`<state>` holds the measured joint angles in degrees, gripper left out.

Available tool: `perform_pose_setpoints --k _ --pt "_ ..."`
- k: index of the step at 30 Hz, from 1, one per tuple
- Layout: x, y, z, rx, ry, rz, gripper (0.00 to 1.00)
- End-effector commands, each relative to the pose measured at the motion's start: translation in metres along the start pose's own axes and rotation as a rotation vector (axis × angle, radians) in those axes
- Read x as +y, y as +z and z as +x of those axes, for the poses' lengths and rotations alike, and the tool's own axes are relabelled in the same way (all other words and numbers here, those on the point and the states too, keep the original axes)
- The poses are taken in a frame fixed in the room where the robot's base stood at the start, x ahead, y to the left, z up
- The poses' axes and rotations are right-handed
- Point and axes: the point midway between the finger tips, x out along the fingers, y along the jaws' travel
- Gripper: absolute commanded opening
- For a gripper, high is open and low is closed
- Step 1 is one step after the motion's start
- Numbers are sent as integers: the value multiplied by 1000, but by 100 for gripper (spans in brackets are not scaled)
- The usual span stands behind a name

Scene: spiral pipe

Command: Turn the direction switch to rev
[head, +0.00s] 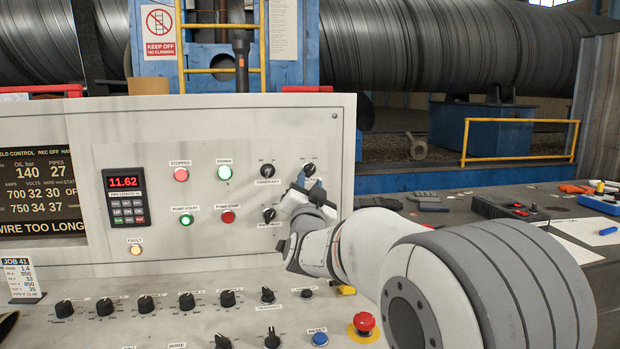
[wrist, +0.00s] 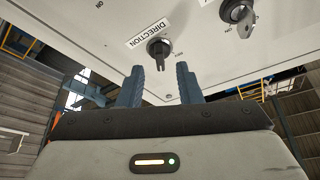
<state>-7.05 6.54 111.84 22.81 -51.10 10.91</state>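The direction switch (wrist: 158,48) is a black rotary knob on the pale panel, beside a white DIRECTION label (wrist: 148,33) in the wrist view. Its handle points down in that picture; the small position marks around it are too small to read surely. In the head view the switch (head: 309,169) is at the panel's upper right, just above my gripper (head: 301,186). My gripper is open. In the wrist view its two blue fingers (wrist: 159,72) stand apart, with the knob ahead between their tips; I cannot tell whether either touches it. In the head view the gripper hides the area below the switch.
A power key switch (head: 267,171) sits left of the direction switch, with another black knob (head: 269,215) below it. Pump buttons, lit lamps and a red 11.62 display (head: 124,183) fill the panel's left. A red emergency button (head: 364,323) stands on the desk below my arm.

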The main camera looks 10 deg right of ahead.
Motion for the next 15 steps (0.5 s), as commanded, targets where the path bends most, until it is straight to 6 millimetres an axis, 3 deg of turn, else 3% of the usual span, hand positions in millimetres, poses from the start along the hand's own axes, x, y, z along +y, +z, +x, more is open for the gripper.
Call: perform_pose_setpoints --k 6,15 --pt "0 0 32 0 0 -1 32" --pt "1 0 42 -1 0 -2 32"
